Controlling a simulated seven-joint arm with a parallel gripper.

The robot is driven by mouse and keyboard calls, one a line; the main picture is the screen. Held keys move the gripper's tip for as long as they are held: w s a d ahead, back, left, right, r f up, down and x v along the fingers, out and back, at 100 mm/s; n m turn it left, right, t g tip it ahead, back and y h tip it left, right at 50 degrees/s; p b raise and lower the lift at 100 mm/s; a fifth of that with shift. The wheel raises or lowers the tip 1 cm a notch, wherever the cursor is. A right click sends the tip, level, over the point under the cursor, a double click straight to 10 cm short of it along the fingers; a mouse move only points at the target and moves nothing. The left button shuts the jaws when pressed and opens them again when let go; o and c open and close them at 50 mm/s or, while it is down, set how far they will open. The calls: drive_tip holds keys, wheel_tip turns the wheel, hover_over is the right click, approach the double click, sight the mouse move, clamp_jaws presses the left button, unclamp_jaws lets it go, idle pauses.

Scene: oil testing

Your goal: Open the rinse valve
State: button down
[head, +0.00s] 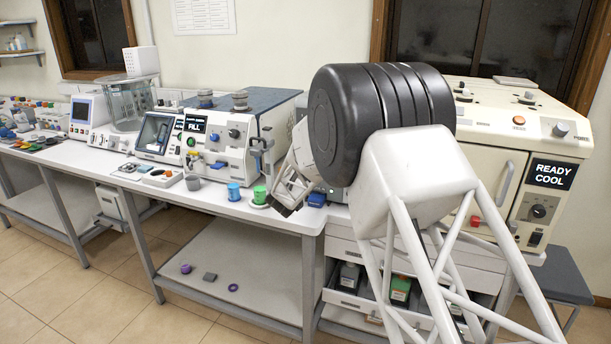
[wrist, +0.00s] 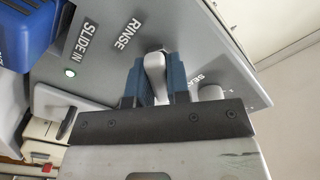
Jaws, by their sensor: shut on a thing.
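The rinse valve is a silver lever (wrist: 155,72) on a grey panel (wrist: 105,50), just below the word RINSE in the wrist view. My gripper (wrist: 157,88) has its blue fingers on both sides of the lever and is shut on it. The lever's far end and base are partly hidden between the fingers.
A blue block (wrist: 22,28) is at upper left. A green cup (head: 260,194) and a blue cup (head: 234,191) stand left of my gripper on the bench (head: 215,203).

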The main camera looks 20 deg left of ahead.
drive_tip(key=n, duration=0.3)
drive_tip(key=shift+n, duration=0.4)
drive_tip(key=shift+f+n, duration=0.1)
drive_tip(key=shift+n, duration=1.8)
drive_tip(key=c, duration=1.1)
unclamp_jaws()
drive_tip(key=shift+s, duration=0.1)
drive_tip(key=shift+s, duration=3.85)
